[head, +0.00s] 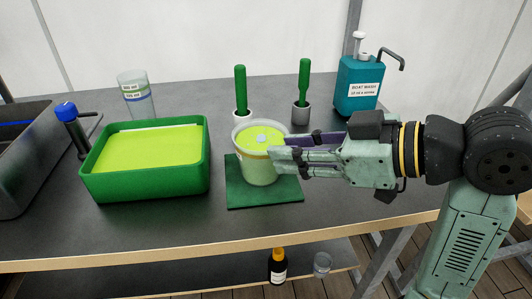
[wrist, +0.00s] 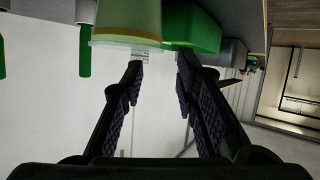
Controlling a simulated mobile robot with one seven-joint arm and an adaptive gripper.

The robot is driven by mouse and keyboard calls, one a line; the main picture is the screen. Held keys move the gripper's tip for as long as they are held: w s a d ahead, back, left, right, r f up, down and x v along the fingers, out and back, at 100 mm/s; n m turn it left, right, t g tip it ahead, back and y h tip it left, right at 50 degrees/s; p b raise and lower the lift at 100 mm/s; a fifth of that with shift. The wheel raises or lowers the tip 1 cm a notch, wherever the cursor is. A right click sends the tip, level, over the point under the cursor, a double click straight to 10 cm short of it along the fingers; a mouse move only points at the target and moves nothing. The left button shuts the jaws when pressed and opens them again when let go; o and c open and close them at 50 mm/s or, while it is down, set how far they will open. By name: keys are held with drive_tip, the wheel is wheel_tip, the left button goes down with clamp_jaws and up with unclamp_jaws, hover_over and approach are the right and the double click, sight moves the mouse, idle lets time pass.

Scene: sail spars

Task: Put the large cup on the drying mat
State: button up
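The large cup (head: 258,165) is translucent with a pale rim and a yellow-green inside. It stands upright on the dark green drying mat (head: 285,192). My gripper (head: 280,153) reaches in from the right, its fingertips overlapping the cup's right upper side in the head view. In the wrist view the cup (wrist: 125,22) shows at the top, past the fingertips, with its rim towards me. My gripper (wrist: 158,65) has a clear gap between its fingers there, with nothing held. I cannot tell whether a finger touches the cup.
A green tub (head: 145,185) with yellow-green contents stands left of the mat. Behind are a clear measuring cup (head: 135,92), two green-handled tools in holders (head: 242,115) (head: 301,113) and a teal boat wash dispenser (head: 358,88). The bench front is clear.

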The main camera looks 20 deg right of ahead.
drive_tip(key=shift+v, duration=1.7)
